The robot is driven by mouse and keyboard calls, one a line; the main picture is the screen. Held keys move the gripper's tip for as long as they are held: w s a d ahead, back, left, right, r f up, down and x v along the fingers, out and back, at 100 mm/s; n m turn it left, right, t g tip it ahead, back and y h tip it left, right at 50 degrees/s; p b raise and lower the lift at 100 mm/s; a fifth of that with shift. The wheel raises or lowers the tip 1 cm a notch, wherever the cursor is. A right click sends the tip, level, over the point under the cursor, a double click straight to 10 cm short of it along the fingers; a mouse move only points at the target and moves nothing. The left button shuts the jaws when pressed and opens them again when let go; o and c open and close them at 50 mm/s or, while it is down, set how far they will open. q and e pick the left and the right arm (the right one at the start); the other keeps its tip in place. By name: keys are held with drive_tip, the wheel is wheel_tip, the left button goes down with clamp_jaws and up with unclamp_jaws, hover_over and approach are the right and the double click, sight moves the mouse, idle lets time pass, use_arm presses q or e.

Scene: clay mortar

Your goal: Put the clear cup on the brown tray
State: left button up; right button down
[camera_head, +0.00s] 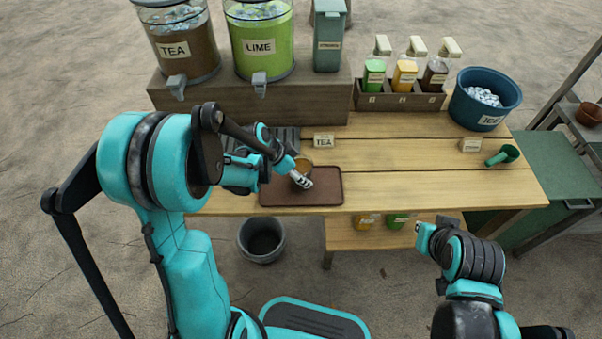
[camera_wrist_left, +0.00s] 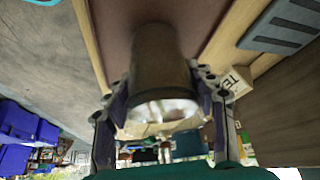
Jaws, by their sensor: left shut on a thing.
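The clear cup (camera_head: 303,163) looks brownish and is partly hidden behind my left gripper (camera_head: 304,181) in the head view. The left gripper is shut on the cup, with a finger on each side of it in the left wrist view, where the cup (camera_wrist_left: 163,65) fills the middle. The brown tray (camera_head: 328,193) lies on the front of the table, and the cup is over its back left part. I cannot tell whether the cup's base touches the tray. My right arm is at the lower right, apart from the table; its fingers do not show.
Tea (camera_head: 186,48) and lime (camera_head: 260,45) dispensers stand on a raised shelf at the back left. A bottle rack (camera_head: 400,102) and blue ice bucket (camera_head: 485,99) are at the back right. A green scoop (camera_head: 504,155) lies right. The middle of the tabletop (camera_head: 410,180) is clear.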

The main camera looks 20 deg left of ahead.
use_arm(q)
drive_tip(key=shift+f, duration=0.2)
drive_tip(key=o, duration=1.5)
drive_tip(key=shift+c, duration=0.2)
drive_tip(key=shift+r, duration=0.1)
drive_tip(key=shift+r, duration=0.2)
drive_tip(key=p+v, duration=0.5)
drive_tip(key=v, duration=0.7)
drive_tip(key=s+d+r+n+t+y, duration=0.1)
drive_tip(key=s+r+n+y, duration=0.1)
drive_tip(key=s+r+n, duration=0.2)
drive_tip(key=s+r+n+t+y, duration=0.2)
drive_tip(key=s+r+n, duration=0.2)
drive_tip(key=s, duration=0.5)
drive_tip(key=shift+s+d+r+n+t+y, duration=0.2)
drive_tip(key=shift+d+n+t+y, duration=0.15)
drive_tip(key=shift+n, duration=0.85)
